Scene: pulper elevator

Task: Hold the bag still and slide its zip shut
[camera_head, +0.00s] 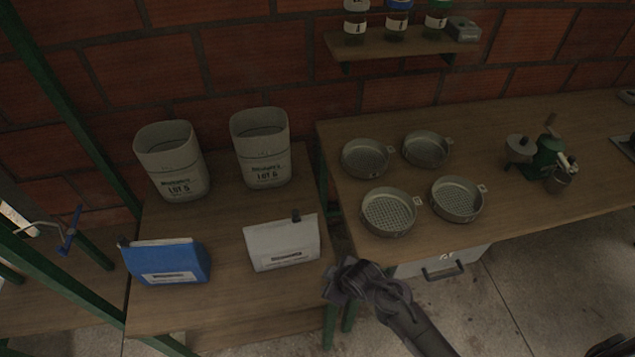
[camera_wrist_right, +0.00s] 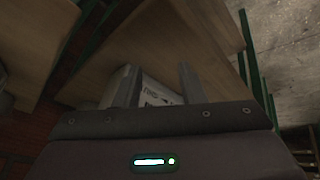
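A pale grey bag (camera_head: 284,245) with a label stands on the lower wooden table. A small dark zip slider (camera_head: 296,216) sits on its top edge, right of the middle. A blue bag (camera_head: 167,263) with a label stands to its left, with a dark slider (camera_head: 122,243) at its left end. My right gripper (camera_head: 338,280) is just right of the pale bag, apart from it in the head view. In the right wrist view its fingers (camera_wrist_right: 159,84) are spread, with the pale bag (camera_wrist_right: 160,94) showing beyond and between them. My left gripper is in neither view.
Two grey bins (camera_head: 172,163) (camera_head: 262,150) stand behind the bags. The right workbench (camera_head: 320,180) holds several round sieves (camera_head: 389,212) and a green hand machine (camera_head: 548,155). A shelf (camera_head: 400,45) with jars is above. Green posts (camera_head: 60,85) stand at the left.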

